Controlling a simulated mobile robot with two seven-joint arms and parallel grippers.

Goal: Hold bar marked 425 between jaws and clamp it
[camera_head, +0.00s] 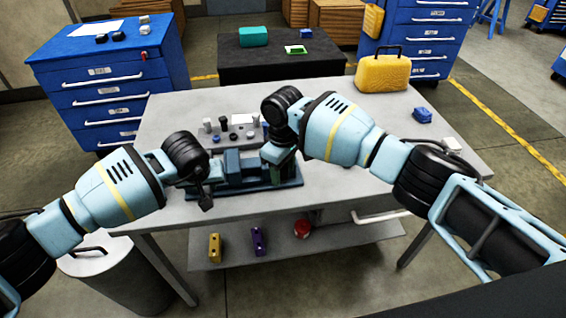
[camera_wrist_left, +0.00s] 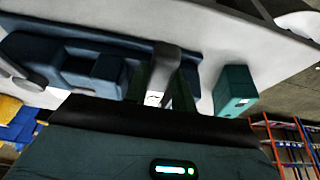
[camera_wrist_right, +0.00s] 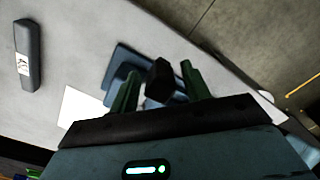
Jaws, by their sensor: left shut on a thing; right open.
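My left gripper (camera_head: 201,187) is shut on a dark grey bar with a white label. The bar (camera_wrist_left: 163,68) shows in the left wrist view between the fingers, beside the blue vise (camera_wrist_left: 88,66); its number is too small to read. In the head view the vise (camera_head: 238,165) stands on the table between my two grippers. My right gripper (camera_head: 281,160) is open at the vise's right end. In the right wrist view a dark knob-like block (camera_wrist_right: 160,80) lies between its green fingers, with gaps on both sides; whether they touch is unclear.
A grey bar with a white label (camera_wrist_right: 28,55) and a white sheet (camera_wrist_right: 84,108) lie on the table. A teal block (camera_wrist_left: 234,90) is near the vise. Several small parts stand behind the vise.

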